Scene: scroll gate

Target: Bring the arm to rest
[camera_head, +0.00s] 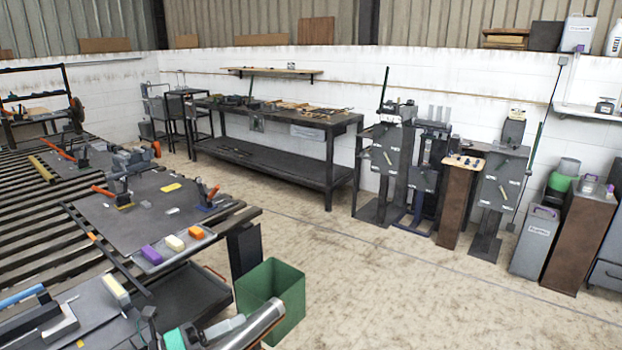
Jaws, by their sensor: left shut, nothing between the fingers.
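My left gripper (149,322) shows as a small dark shape at the bottom edge, over the near right part of the grey worktop (92,310). It is shut and holds nothing that I can see. The frame's lower edge cuts off part of it. Beside it are a teal ring and silver, rounded arm parts, which look like mine. My right gripper is not in view.
A green bin (287,300) stands close to the silver parts. A yellow-white block (116,290) lies near the gripper. The floor (400,285) beyond is open.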

